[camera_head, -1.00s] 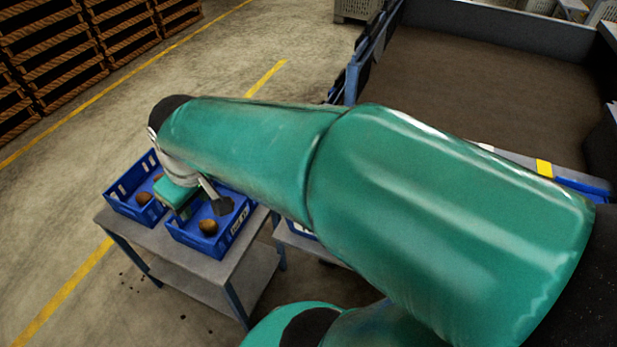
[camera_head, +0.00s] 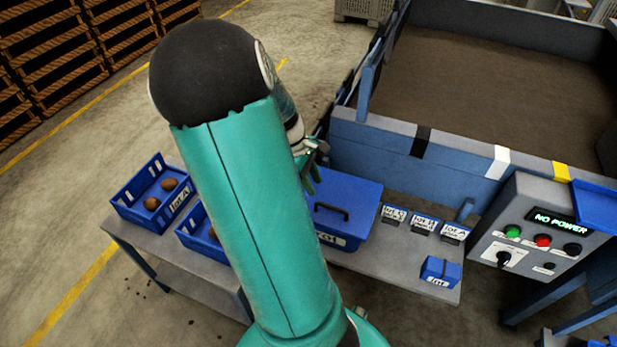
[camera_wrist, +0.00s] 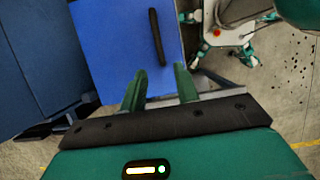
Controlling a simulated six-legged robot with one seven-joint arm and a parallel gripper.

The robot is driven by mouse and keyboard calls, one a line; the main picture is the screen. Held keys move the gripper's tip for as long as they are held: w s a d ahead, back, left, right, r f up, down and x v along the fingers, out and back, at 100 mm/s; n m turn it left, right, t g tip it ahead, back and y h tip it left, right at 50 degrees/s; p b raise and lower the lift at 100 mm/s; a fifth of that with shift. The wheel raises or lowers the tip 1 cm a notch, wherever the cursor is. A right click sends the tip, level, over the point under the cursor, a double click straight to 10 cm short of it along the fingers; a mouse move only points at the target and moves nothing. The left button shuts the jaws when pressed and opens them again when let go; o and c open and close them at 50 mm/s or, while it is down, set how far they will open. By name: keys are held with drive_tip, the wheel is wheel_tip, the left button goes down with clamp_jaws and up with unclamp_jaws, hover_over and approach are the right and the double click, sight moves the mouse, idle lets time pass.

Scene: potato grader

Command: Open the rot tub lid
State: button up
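The rot tub (camera_head: 345,240) is a blue box with a white label, partly hidden by my arm. Its flat blue lid (camera_head: 358,192) is down on it and carries a dark bar handle (camera_head: 331,211). My gripper (camera_head: 312,172) is by the lid's far left corner, partly hidden behind my arm. In the wrist view the lid (camera_wrist: 115,40) fills the upper middle, with the handle (camera_wrist: 157,38) beyond the fingertips. My gripper (camera_wrist: 160,80) is open there, its two green fingers apart with nothing between them. It does not touch the handle.
Blue crates, one with potatoes (camera_head: 150,203), stand on the left table. Labelled slots (camera_head: 425,225) and a small blue box (camera_head: 440,270) are right of the tub. A control panel (camera_head: 540,235) reads NO POWER. The grader wall (camera_head: 390,150) rises behind the tub.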

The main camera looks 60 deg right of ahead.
sight(323, 204)
drive_tip(key=shift+x, duration=4.7)
clamp_jaws()
